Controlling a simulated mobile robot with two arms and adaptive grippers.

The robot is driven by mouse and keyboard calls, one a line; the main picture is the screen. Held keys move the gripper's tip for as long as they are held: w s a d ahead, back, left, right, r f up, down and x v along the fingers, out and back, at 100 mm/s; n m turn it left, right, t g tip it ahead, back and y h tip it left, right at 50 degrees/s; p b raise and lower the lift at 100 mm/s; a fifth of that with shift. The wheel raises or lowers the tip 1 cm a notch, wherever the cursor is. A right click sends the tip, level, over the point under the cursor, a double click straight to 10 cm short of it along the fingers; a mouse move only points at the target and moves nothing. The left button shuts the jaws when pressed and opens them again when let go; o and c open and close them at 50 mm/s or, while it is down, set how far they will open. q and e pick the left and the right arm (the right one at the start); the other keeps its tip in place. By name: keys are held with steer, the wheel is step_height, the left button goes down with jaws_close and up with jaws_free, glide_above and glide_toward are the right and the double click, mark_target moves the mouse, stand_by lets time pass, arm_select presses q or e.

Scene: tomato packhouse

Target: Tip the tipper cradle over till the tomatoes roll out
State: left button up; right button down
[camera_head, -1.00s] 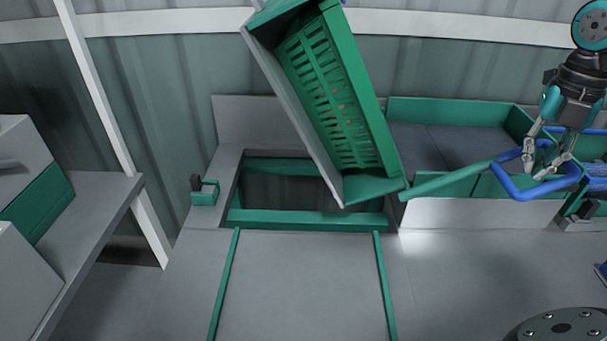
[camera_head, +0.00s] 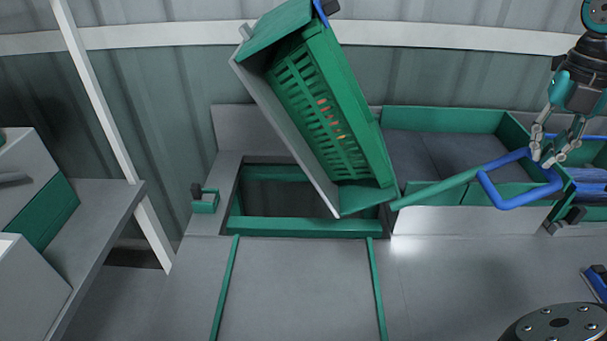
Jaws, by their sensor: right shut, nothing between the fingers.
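The tipper cradle (camera_head: 287,135), a grey plate with green ends, is steeply tilted above a green-framed opening, its upper end leaning left. A slotted green crate (camera_head: 345,90) sits in it, tilted with it. Small red and orange spots, apparently tomatoes (camera_head: 323,104), show through the slots; most of the contents are hidden. A green lever (camera_head: 435,188) runs right from the cradle's lower corner to a blue loop handle (camera_head: 515,200). My right gripper (camera_head: 543,160) is at the handle's upper right part, its fingers shut with nothing between them. My left gripper is out of view.
The green-framed opening (camera_head: 310,228) lies below the cradle. A green-walled bin (camera_head: 445,119) stands behind the lever. A small green box with a dark knob (camera_head: 205,203) is left of the opening. A grey shelf (camera_head: 105,215) stands at left. The front grey surface (camera_head: 300,290) is clear.

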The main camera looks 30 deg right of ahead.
steer(key=shift+w+a+r, duration=0.15)
steer(key=shift+r, duration=0.15)
steer(key=shift+s+d, duration=0.35)
steer(key=shift+d, duration=0.4)
steer(key=shift+f, duration=0.15)
